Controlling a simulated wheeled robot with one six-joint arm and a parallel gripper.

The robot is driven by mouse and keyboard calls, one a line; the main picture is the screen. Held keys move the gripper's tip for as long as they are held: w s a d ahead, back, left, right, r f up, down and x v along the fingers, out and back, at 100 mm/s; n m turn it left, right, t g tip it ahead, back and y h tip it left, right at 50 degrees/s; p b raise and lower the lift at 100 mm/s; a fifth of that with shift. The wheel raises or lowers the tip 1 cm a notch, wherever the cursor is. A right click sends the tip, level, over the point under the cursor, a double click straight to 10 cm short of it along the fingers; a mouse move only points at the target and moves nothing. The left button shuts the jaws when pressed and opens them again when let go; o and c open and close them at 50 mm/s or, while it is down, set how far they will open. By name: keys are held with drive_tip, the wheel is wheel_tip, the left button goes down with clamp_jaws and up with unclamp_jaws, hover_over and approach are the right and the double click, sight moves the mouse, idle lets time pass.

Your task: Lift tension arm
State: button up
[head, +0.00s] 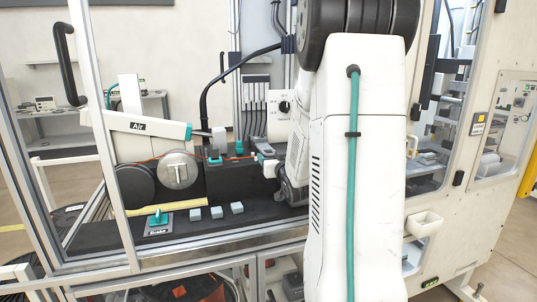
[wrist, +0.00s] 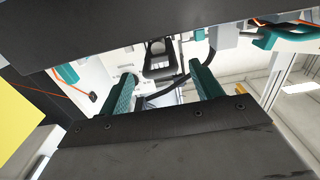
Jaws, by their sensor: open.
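My gripper (wrist: 164,75) shows in the wrist view as two teal fingers standing well apart, with nothing held between them. Behind the gap are a black bracket-like part and a dark cable. In the head view my white arm covers much of the right side, and the gripper cannot be clearly made out. No part is labelled as the tension arm, so I cannot tell which it is.
A dark machine bed (head: 180,228) holds several light blue blocks (head: 216,212) and a teal-handled part marked "Brake" (head: 158,218). A metal frame post (head: 100,130) stands at the left. In the wrist view a dark surface (wrist: 140,30) spans the top.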

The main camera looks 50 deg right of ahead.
sight(263, 146)
drive_tip(key=shift+x, duration=2.05)
drive_tip(key=shift+a, duration=0.1)
